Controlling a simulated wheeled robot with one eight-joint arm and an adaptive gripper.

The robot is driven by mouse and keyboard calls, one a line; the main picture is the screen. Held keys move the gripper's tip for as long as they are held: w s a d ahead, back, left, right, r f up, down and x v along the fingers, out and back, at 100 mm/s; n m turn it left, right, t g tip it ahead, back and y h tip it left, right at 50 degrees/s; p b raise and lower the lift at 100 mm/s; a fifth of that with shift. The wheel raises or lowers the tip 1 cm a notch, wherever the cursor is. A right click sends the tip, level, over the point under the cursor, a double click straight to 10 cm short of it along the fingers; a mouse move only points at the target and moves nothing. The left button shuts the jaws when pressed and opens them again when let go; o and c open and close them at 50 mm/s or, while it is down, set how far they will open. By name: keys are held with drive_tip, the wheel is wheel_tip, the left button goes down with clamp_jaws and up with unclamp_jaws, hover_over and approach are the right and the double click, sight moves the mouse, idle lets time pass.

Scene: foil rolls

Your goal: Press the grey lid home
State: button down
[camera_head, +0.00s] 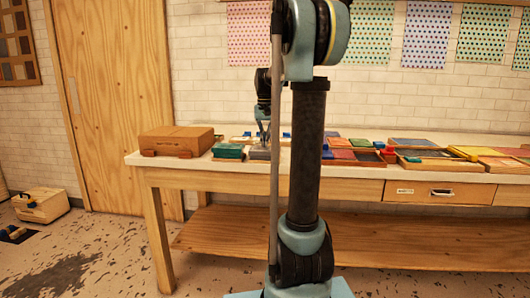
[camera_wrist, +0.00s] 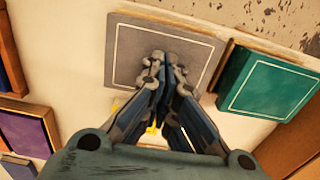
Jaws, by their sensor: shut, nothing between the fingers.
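The grey lid (camera_wrist: 128,55) is a flat square panel with a thin white line near its border, at the top middle of the wrist view. It also shows small in the head view (camera_head: 259,154), near the table's front edge. My gripper (camera_wrist: 163,62) is shut and empty, with its fingertips over the lid's lower middle part. In the head view my gripper (camera_head: 264,138) points down at the lid. I cannot tell whether the tips touch it. The fingers hide part of the lid's near edge, and whatever is under the lid is hidden.
A green-lidded box (camera_wrist: 268,84) stands close to the right of the lid in the wrist view. A purple-topped box (camera_wrist: 24,132) lies at the left. In the head view a brown wooden case (camera_head: 178,140) stands at the table's left end. Several coloured panels and trays (camera_head: 428,155) fill the right.

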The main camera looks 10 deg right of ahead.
wheel_tip(320, 180, up, 7)
idle(0.8)
drive_tip(key=shift+f, duration=0.1)
drive_tip(key=s+f+n, duration=0.1)
drive_tip(key=s+f, duration=0.3)
drive_tip(key=s, duration=0.3)
drive_tip(key=s+f+t, duration=0.1)
drive_tip(key=s+f, duration=0.2)
drive_tip(key=s, duration=0.4)
drive_tip(key=s+f+n, duration=0.1)
drive_tip(key=s+f, duration=0.3)
drive_tip(key=s, duration=0.3)
drive_tip(key=s+a+f+n+t, duration=0.1)
drive_tip(key=s+f, duration=1.2)
drive_tip(key=f, duration=0.3)
drive_tip(key=shift+s+f+n, duration=0.3)
drive_tip(key=shift+s+n, duration=0.1)
drive_tip(key=shift+a, duration=0.1)
